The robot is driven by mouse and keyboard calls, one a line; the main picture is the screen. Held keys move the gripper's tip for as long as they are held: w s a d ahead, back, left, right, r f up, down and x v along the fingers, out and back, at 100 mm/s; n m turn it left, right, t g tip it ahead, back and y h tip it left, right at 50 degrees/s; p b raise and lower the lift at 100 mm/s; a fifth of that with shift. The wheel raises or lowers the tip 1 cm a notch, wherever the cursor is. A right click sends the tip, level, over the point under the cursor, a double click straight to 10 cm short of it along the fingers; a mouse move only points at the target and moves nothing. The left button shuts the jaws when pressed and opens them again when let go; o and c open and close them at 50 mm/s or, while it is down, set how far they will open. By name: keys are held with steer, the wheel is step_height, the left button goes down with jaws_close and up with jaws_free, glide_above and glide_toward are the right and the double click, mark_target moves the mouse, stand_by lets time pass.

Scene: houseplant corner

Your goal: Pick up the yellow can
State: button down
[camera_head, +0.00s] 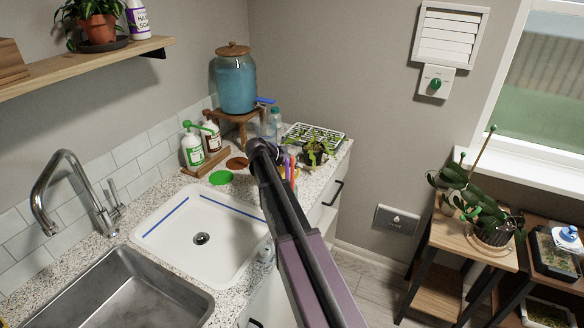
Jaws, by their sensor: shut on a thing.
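My arm reaches up from the bottom of the head view to a dark rounded joint over the counter's far part. My gripper's fingers do not show; the arm hides whatever is behind it. I cannot make out the yellow can for certain.
A white sink tray (170,222) and a steel sink (135,295) lie left of the arm. Pump bottles (192,150), a blue dispenser (235,85) and a seedling tray (325,132) crowd the counter's back. A plant table (450,235) stands right.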

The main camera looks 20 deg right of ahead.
steer(key=shift+r+p, duration=4.45)
steer(key=shift+r, duration=0.2)
steer(key=shift+r, duration=0.15)
step_height(320, 180, up, 14)
steer(key=p, duration=1.4)
step_height(320, 180, down, 14)
steer(key=b, duration=1.4)
step_height(320, 180, up, 14)
steer(key=p, duration=1.4)
step_height(320, 180, down, 14)
steer(key=b, duration=1.4)
